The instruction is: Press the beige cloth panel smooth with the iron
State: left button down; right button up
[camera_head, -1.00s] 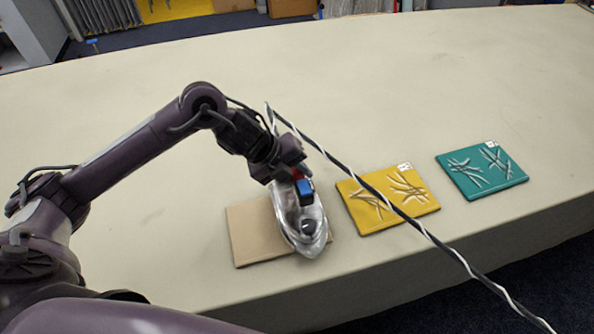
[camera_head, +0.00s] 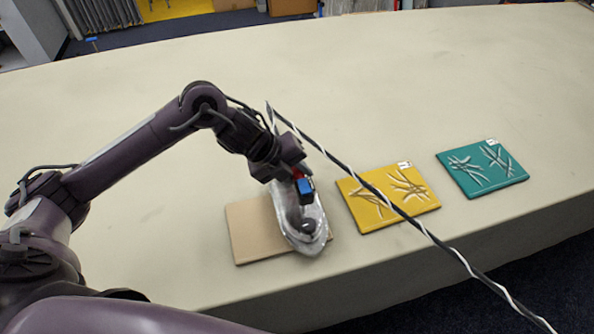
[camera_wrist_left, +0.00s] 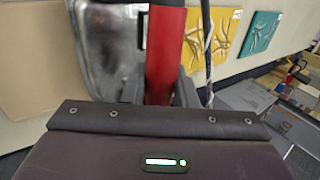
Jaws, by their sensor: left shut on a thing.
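The beige cloth panel (camera_head: 255,232) lies flat near the table's front edge. Its visible part looks smooth; its right part is hidden under the iron. The iron (camera_head: 309,232), silvery with a red and blue handle, rests over the panel's right side. My left gripper (camera_head: 297,180) is shut on the iron's handle. In the left wrist view the red handle (camera_wrist_left: 166,50) stands between the fingers, with the beige panel (camera_wrist_left: 35,55) at left. My right gripper is not in view.
A yellow panel (camera_head: 372,213) with wrinkle marks lies just right of the iron, and a teal panel (camera_head: 470,184) with wrinkle marks farther right. A black and white cord (camera_head: 425,232) crosses over the yellow panel. The table (camera_head: 400,90) behind is clear.

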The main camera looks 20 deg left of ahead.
pick_arm(q)
jog(key=shift+f+b, duration=0.25)
jog(key=shift+b, duration=0.1)
jog(key=shift+s+f, duration=0.2)
jog(key=shift+f, duration=0.05)
dwell(1.7)
jog(key=shift+w+r+p, duration=0.25)
jog(key=shift+r+p, duration=0.8)
jog(key=shift+r, duration=0.2)
jog(key=shift+r+p, duration=2)
jog(key=shift+r, duration=0.55)
notch_tip(320, 180, up, 6)
jog(key=p, duration=0.5)
